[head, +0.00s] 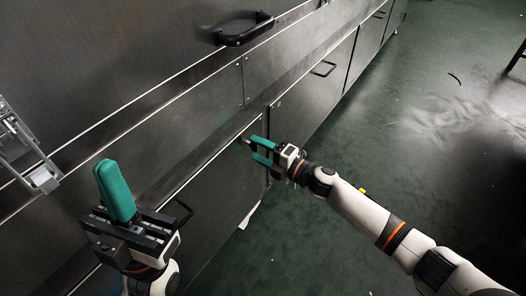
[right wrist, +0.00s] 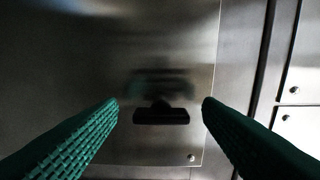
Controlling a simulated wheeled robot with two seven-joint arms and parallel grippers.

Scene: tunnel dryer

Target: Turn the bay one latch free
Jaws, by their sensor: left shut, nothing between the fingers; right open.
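The latch (right wrist: 162,116) is a small black T-shaped handle on a steel panel, its bar lying level in the right wrist view. My right gripper (head: 254,149) is open, its green fingers pointing at the panel. In the right wrist view its fingertips (right wrist: 160,108) stand left and right of the latch, apart from it. In the head view the latch is mostly hidden by the fingers; I cannot tell how far off they are. My left gripper (head: 116,190) is shut and empty, at the lower left in front of the dryer.
The steel dryer wall (head: 170,60) runs from the lower left to the upper right. A metal bracket (head: 25,150) juts out at the left. The green floor (head: 400,150) at right is largely clear.

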